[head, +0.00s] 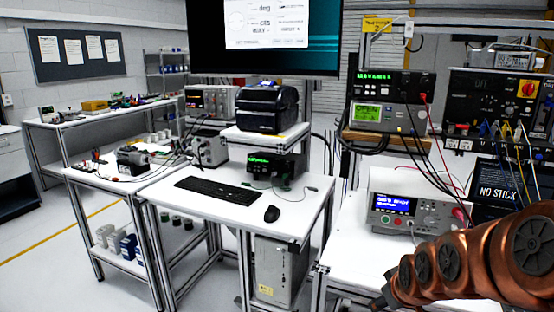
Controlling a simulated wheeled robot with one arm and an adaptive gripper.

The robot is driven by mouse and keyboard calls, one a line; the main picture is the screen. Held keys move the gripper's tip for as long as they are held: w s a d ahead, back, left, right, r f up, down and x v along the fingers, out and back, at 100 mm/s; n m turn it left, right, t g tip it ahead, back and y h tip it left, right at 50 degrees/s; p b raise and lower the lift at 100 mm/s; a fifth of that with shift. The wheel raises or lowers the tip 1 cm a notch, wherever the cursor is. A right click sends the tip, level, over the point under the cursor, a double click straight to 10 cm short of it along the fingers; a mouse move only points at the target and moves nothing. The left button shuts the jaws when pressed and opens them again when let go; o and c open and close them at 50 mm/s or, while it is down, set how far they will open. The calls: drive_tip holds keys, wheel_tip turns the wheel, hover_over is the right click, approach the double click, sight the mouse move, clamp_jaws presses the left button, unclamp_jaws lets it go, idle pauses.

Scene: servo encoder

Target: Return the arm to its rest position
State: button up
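My copper-coloured arm (455,262) reaches in from the lower right corner, in front of the right-hand bench. Its far end points left and down. A small dark part at that end, seemingly my gripper (380,300), shows at the bottom edge of the view. It is too small and cut off to tell whether its fingers are open or shut. I see nothing held in it.
The right bench (345,235) carries a lit instrument (392,213) close behind my arm. Left of it, a white desk (225,222) holds a keyboard (218,190), mouse (272,214) and label printer (266,108). Open floor (60,265) lies at the left.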

drive_tip(key=s+a+r+m+g+p, duration=0.1)
drive_tip(key=s+a+g, duration=0.1)
drive_tip(key=s, duration=0.8)
drive_tip(key=s+a+r+m+g, duration=0.1)
drive_tip(key=s+a+r+g, duration=0.1)
drive_tip(key=s, duration=0.8)
drive_tip(key=s+a+r+m+g+p, duration=0.1)
drive_tip(key=s+a+g, duration=0.2)
drive_tip(key=s, duration=0.6)
drive_tip(key=shift+s+a+r+m+g+p, duration=0.15)
drive_tip(key=shift+s+r+m+g+p, duration=0.25)
drive_tip(key=shift+g, duration=0.1)
drive_tip(key=shift+c, duration=0.4)
